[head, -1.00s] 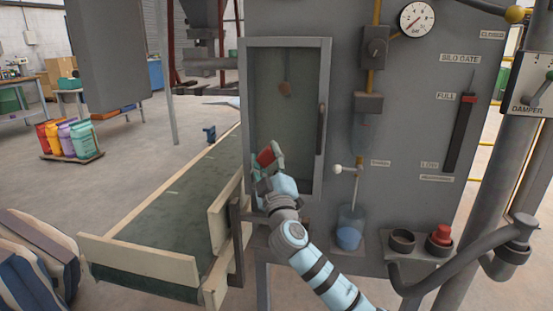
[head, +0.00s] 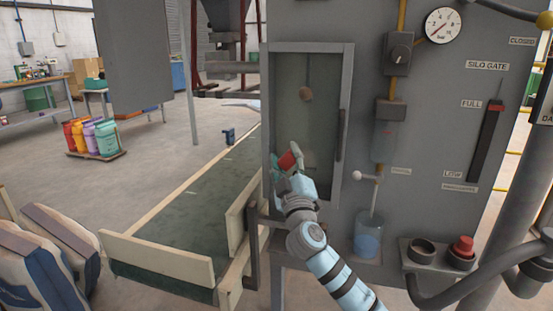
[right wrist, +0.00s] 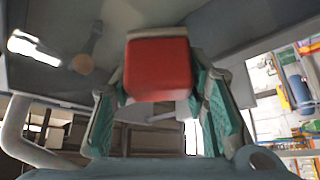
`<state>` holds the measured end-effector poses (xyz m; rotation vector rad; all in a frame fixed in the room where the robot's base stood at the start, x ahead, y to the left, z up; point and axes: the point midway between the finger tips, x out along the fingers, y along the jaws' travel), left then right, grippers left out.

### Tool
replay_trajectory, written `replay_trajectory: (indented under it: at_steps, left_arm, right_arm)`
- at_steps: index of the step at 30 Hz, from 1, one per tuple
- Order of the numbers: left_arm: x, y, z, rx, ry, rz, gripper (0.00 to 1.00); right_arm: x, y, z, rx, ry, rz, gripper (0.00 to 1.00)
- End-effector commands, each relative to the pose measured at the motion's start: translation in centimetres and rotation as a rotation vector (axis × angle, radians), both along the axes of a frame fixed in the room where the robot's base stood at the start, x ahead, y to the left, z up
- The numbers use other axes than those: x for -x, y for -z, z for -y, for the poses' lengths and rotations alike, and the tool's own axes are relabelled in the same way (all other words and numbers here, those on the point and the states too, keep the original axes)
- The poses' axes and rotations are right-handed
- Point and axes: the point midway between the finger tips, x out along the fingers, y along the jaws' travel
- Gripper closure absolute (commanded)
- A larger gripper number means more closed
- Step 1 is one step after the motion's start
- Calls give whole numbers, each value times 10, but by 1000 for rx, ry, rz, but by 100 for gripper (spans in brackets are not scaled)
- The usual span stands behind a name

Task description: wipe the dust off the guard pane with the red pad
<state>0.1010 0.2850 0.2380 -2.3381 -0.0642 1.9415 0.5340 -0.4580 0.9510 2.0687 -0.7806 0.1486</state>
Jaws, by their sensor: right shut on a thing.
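The guard pane (head: 312,125) is a greenish, see-through panel in a grey frame on the cabinet, with a dark handle on its right side. A hazy look covers it; I cannot tell how much of that is dust. My right gripper (head: 288,168) is at the pane's lower left, shut on the red pad (head: 287,160). In the right wrist view the red pad (right wrist: 158,68) sits between the teal fingers with a pale edge behind it. I cannot tell whether the pad touches the pane. My left gripper is in neither view.
A white-knobbed lever (head: 358,176), a clear container with blue contents (head: 368,235) and a red button (head: 462,247) are right of the pane. A conveyor (head: 180,225) with pale boards runs at left. Filled sacks (head: 45,255) lie at lower left.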

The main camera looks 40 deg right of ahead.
Motion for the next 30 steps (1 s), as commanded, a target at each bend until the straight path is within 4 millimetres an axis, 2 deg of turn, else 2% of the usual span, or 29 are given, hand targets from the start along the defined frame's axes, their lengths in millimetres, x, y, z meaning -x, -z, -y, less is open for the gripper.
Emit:
replay_trajectory:
  at_steps: [5, 12, 17, 24, 30]
  left_arm:
    - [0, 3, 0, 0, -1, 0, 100]
    - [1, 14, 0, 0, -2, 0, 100]
    - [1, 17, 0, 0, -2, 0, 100]
    - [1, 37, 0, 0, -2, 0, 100]
    - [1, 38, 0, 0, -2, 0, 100]
  right_arm:
    - [7, 1, 5, 3, 2, -1, 99]
    - [29, 2, 21, 4, 0, -1, 99]
    - [34, 2, 26, 1, 0, -2, 99]
    - [57, 4, 43, 8, 3, -5, 99]
    - [63, 0, 44, -2, 0, 1, 99]
